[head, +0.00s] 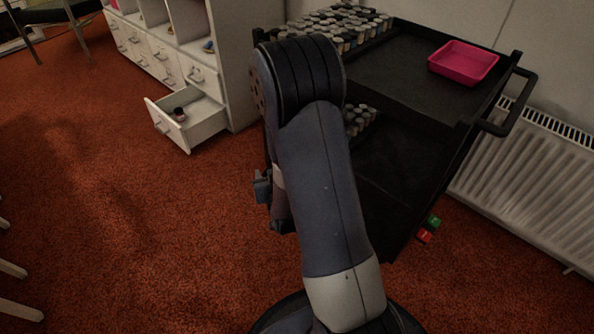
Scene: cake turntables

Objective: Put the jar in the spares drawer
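An open drawer (206,126) sticks out at the bottom of the white cabinet; no label on it can be read. A small jar (180,114) with a dark lid and a pale pinkish body is inside, close to the drawer's front panel. Many similar jars (345,25) stand on the black cart's top, and more (355,120) on its lower shelf. My arm folds down in front of the cart. The end of my arm (267,200) shows only partly beside the forearm, apart from the drawer; its fingers cannot be made out.
The black cart (410,75) stands right of my arm with a pink tray (463,62) on top. Red and green blocks (428,231) lie on the floor by the cart. A radiator (530,170) lines the right wall. Orange carpet (150,240) is clear at left.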

